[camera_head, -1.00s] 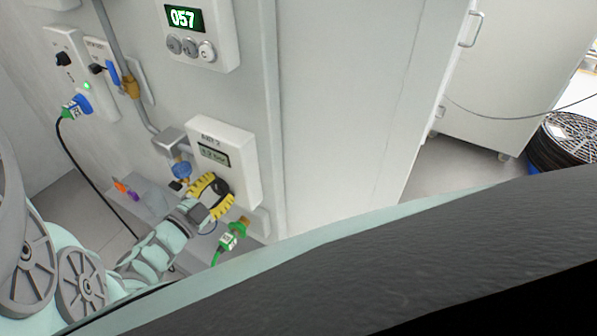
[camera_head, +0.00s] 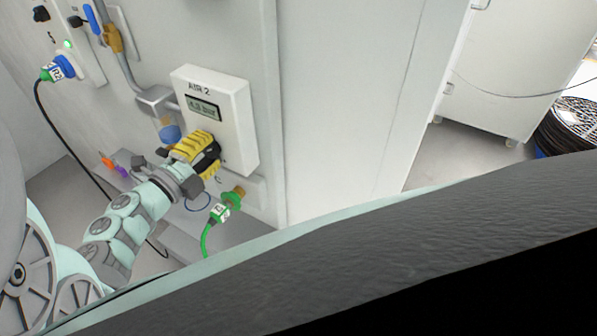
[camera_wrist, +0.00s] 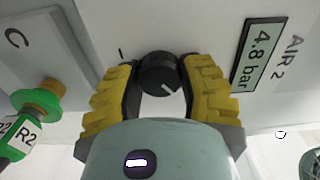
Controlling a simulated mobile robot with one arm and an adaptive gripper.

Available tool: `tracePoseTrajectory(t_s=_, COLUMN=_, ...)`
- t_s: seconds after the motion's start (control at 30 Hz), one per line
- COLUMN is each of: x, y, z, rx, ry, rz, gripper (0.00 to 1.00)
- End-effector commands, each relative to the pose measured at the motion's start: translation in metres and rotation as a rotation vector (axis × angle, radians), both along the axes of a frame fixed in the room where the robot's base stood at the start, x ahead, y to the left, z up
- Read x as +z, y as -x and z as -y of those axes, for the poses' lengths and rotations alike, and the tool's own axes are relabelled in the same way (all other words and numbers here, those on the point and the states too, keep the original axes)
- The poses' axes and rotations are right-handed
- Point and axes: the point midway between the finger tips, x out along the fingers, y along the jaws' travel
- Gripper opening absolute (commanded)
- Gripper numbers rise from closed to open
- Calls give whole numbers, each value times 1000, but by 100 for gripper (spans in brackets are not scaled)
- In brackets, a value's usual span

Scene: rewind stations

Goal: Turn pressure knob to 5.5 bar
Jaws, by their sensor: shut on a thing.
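The AIR 2 panel (camera_head: 232,105) is a white box on the grey wall. Its display (camera_wrist: 258,57) reads 4.8 bar in the wrist view; the display (camera_head: 204,107) is small in the head view. The pressure knob (camera_wrist: 160,73) is a black round knob with a white pointer line, which points down and to the right in the wrist view. My gripper (camera_wrist: 158,82) has yellow ribbed fingers on both sides of the knob and is shut on it. In the head view my gripper (camera_head: 205,151) hides the knob.
A green-collared brass fitting (camera_head: 235,196) with an R2 tag and green hose sits below and right of my gripper. A blue-and-brass fitting (camera_head: 168,128) is close above it. An orange and a purple piece (camera_head: 112,163) lie on the ledge at left.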

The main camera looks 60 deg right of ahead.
Motion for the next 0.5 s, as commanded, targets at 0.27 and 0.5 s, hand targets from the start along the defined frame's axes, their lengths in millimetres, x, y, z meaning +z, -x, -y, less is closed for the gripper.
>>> tracePoseTrajectory(t_s=0.27, x=-3, y=0, z=0, rx=3, ry=-11, rz=58, gripper=4)
tracePoseTrajectory(t_s=0.5, x=-2, y=-1, z=0, rx=4, ry=-11, rz=63, gripper=4)
